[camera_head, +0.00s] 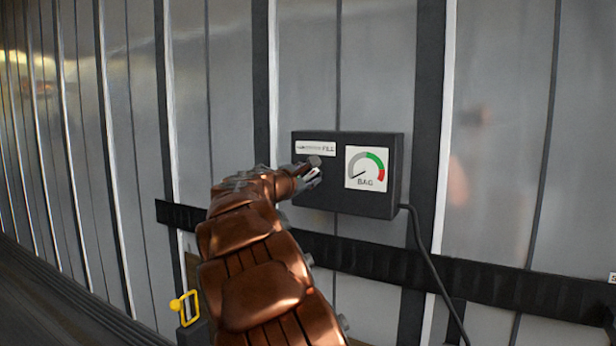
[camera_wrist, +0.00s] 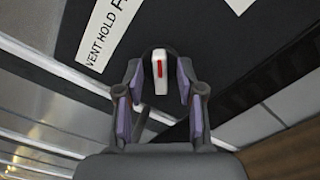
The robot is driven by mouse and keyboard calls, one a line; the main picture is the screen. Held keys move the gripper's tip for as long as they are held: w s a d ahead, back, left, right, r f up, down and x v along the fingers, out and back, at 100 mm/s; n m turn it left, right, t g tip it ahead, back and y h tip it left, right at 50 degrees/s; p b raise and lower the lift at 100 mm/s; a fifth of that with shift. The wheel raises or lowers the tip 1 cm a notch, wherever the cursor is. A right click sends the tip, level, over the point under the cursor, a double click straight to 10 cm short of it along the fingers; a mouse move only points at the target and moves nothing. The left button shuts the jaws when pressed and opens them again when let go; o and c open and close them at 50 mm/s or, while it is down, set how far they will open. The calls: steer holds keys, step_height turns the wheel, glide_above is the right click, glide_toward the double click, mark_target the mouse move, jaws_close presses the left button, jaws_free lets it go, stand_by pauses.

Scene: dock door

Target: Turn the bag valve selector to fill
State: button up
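The black bag control box (camera_head: 348,205) is on the wall in the head view. Its label strip (camera_head: 316,148) shows FILL at the right end; the rest is unclear. The wrist view shows this label (camera_wrist: 97,45) reading VENT HOLD F, cut off by the frame. The selector (camera_wrist: 161,84), a white handle with a red mark on a dark round base, points to the top of the wrist picture. I cannot tell which setting it is at. My gripper (camera_wrist: 160,80) has its fingers on both sides of the handle, with gaps visible. In the head view my gripper (camera_head: 311,175) mostly hides the selector.
A BAG gauge (camera_head: 366,168) with grey, green and red bands is right of the selector; its needle points lower left. A cable (camera_head: 437,272) hangs from the box. A dark rail (camera_head: 480,284) runs below. A yellow handle (camera_head: 184,303) is at lower left.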

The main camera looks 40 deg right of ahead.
steer(key=shift+a, duration=0.15)
steer(key=v, duration=1.1)
steer(key=shift+s+a, duration=0.15)
steer(key=shift+a, duration=0.2)
steer(key=s+a+f+m+g+y+p, duration=0.2)
steer(key=s+a+f+m+y, duration=0.2)
steer(key=s+f, duration=0.5)
steer(key=s+a+f+m+g+y+p, duration=0.2)
steer(key=s+a+f+m+y, duration=0.2)
steer(key=s+f, duration=0.5)
steer(key=s+a+f+m+g+y+p, duration=0.1)
steer(key=s+a+f+y, duration=0.3)
steer(key=s+a, duration=0.4)
steer(key=s+a+f+m+g+y+p, duration=0.2)
steer(key=s+a+f+y, duration=0.3)
steer(key=a, duration=1.1)
steer(key=s+f, duration=0.2)
steer(key=s, duration=0.2)
steer(key=shift+f, duration=0.25)
